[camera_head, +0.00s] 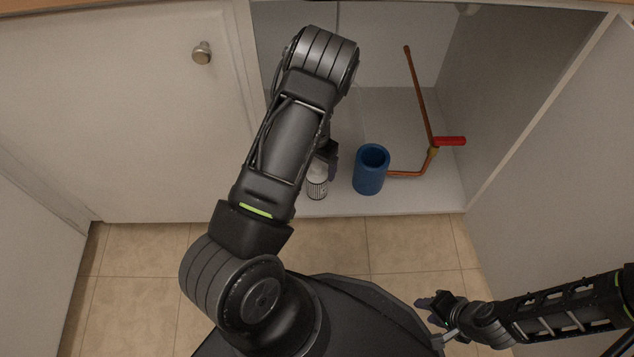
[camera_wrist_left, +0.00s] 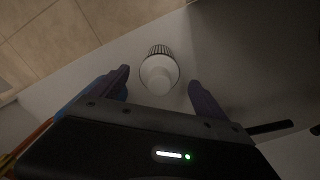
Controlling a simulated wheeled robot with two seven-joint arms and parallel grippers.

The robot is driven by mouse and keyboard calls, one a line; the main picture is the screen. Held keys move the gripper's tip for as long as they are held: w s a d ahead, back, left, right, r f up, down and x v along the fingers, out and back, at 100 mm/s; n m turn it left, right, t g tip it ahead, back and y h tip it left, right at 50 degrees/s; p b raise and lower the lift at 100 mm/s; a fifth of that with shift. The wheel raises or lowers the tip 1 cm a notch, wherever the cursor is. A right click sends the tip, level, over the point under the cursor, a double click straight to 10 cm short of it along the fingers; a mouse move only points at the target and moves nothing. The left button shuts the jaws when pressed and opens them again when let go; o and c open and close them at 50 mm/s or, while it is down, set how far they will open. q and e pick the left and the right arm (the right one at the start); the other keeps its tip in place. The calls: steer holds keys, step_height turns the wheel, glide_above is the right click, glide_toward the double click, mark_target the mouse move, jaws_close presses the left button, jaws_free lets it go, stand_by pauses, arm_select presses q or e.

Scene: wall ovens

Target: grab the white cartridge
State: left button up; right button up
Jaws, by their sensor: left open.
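The white cartridge (camera_head: 317,182) stands on the cabinet floor near its front edge, partly covered by my left arm and gripper in the head view. In the left wrist view the cartridge (camera_wrist_left: 159,72) shows its white rounded top and a dark ribbed band, between and just beyond my fingertips. My left gripper (camera_wrist_left: 158,80) is open, one finger on each side, with gaps to the cartridge. In the head view my left gripper (camera_head: 328,160) is mostly hidden by its arm. My right gripper (camera_head: 430,308) is low at the right over the floor, its fingers too small to judge.
A blue cylinder (camera_head: 371,170) stands right of the cartridge. A copper pipe (camera_head: 419,95) with a red handle (camera_head: 449,141) rises behind it. The cabinet's side wall (camera_head: 510,85) bounds the right. A closed white door (camera_head: 130,110) is at left. The tiled floor (camera_head: 370,245) in front is clear.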

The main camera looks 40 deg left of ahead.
mark_target(317, 179)
arm_select(q)
step_height(317, 179, down, 3)
steer(key=shift+r, duration=0.2)
steer(key=shift+c, duration=0.3)
jaws_close()
stand_by(0.9)
steer(key=shift+r, duration=0.1)
